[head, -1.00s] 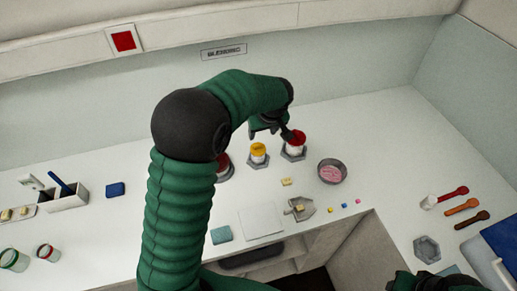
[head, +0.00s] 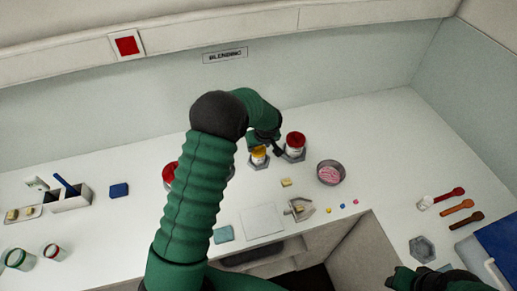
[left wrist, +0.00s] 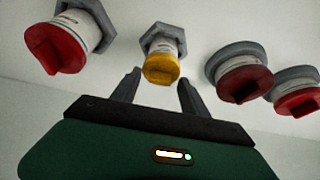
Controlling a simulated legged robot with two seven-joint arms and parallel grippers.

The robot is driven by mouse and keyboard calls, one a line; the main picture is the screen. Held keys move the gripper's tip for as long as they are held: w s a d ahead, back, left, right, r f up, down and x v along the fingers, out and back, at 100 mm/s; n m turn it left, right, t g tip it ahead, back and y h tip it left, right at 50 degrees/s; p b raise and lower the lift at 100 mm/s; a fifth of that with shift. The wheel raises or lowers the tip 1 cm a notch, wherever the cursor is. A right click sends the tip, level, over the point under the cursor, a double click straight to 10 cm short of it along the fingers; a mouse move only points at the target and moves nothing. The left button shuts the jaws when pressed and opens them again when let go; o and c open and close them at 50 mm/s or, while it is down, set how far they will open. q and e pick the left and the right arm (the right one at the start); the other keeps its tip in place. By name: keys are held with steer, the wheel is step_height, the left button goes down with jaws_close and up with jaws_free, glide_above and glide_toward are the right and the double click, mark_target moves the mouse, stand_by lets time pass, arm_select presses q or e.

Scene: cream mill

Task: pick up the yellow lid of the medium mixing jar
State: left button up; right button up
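The medium mixing jar (left wrist: 165,45) has a yellow lid (left wrist: 161,69) and sits in a grey hexagonal holder. The lid is on the jar. In the head view the yellow lid (head: 259,152) is partly hidden by my left gripper (head: 268,143). In the left wrist view my left gripper (left wrist: 158,88) is open, its two fingers apart and pointing towards the jar. The lid appears between and beyond the fingertips, with nothing held. A dark green part of my right arm shows at the lower right of the head view; its fingers cannot be made out.
A red-lidded jar (head: 295,145) stands close on the right; another red lid (head: 169,174) shows beside my left arm. In the left wrist view, red-lidded jars flank the yellow one. A bowl with pink contents (head: 331,173) and a scoop (head: 299,209) lie nearby.

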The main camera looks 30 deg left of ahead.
mark_target(259, 153)
arm_select(q)
jaws_close()
steer(key=shift+r, duration=0.1)
steer(key=shift+r, duration=0.25)
steer(key=b+v, duration=0.2)
steer(key=shift+s+r, duration=0.15)
steer(key=shift+r, duration=0.2)
steer(key=s+d+r+b, duration=0.3)
steer(key=s+d, duration=0.4)
steer(key=s, duration=0.6)
steer(key=shift+d+r+b, duration=0.3)
steer(key=shift+d+r, duration=0.1)
steer(key=shift+r, duration=0.05)
steer(key=shift+w, duration=0.1)
steer(key=shift+r+p, duration=0.9)
steer(key=shift+r, duration=0.6)
